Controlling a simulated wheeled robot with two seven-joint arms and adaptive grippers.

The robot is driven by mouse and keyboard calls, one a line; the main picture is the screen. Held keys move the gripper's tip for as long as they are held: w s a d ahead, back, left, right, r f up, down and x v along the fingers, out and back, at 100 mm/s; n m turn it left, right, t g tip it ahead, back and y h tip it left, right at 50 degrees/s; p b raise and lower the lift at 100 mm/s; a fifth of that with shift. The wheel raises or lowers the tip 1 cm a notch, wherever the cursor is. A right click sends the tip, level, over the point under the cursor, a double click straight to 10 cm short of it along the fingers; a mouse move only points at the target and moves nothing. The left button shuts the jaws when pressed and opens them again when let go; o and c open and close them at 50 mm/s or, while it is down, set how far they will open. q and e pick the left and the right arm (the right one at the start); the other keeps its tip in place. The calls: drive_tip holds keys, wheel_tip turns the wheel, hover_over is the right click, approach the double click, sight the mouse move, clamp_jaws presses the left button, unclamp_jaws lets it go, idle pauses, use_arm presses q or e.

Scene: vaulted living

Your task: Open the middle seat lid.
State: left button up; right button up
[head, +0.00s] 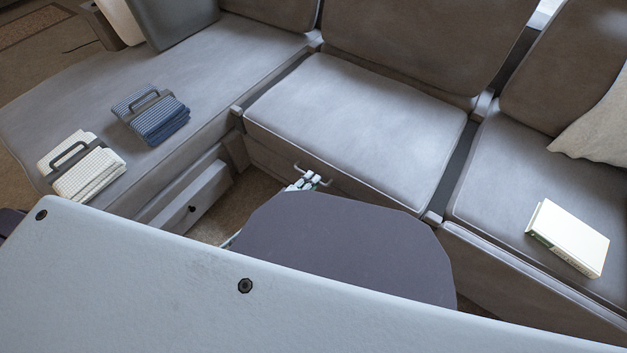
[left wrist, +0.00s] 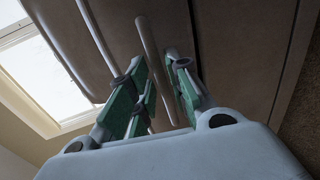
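The middle seat lid (head: 355,120) is a grey cushion top in the head view, lying flat between the two side seats. My left gripper (head: 302,183) is at this handle, partly hidden by my own body. In the left wrist view its green-padded fingers (left wrist: 160,92) stand apart, with the handle bar (left wrist: 148,45) running between them. I cannot tell whether any finger touches the bar. My right gripper is not in view.
The left seat holds a white folded cloth bundle (head: 92,177) and a blue one (head: 161,121), each with a dark handle. A book (head: 568,237) lies on the right seat, near a pale pillow (head: 597,125). The middle lid's top is clear.

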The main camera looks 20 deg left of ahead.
use_arm(q)
drive_tip(key=shift+b+x, duration=0.3)
drive_tip(key=shift+x, duration=0.7)
drive_tip(key=shift+c, duration=0.2)
clamp_jaws()
